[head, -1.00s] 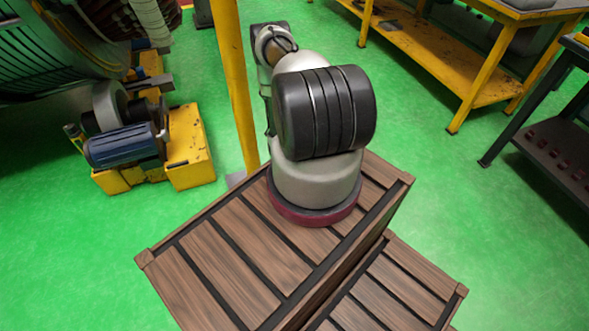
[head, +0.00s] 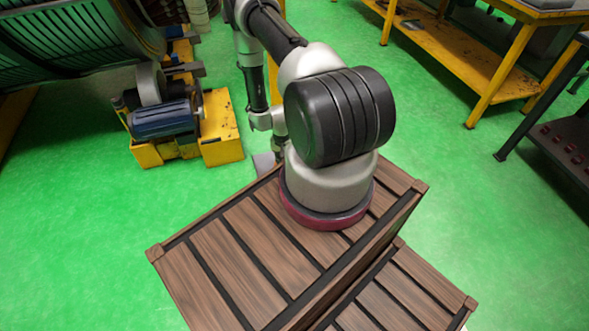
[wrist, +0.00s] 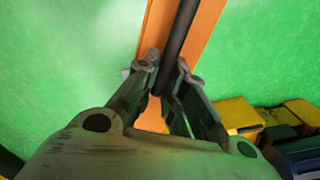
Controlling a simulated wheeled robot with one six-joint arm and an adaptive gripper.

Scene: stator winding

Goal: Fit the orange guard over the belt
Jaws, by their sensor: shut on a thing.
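The orange guard (wrist: 207,28) shows in the wrist view as a long orange panel with a dark bar (wrist: 181,30) along its middle. My gripper (wrist: 164,75) is shut on this bar, with one finger on each side. Part of the guard is hidden behind the fingers. In the head view, the blue motor (head: 163,120) and a grey wheel (head: 151,84) sit on a yellow base at the left. I cannot make out the belt.
The yellow base (head: 222,145) stands beside a large dark ribbed machine (head: 75,50). Yellow benches (head: 465,75) and a dark rack (head: 550,145) are at the right. Green floor is clear between.

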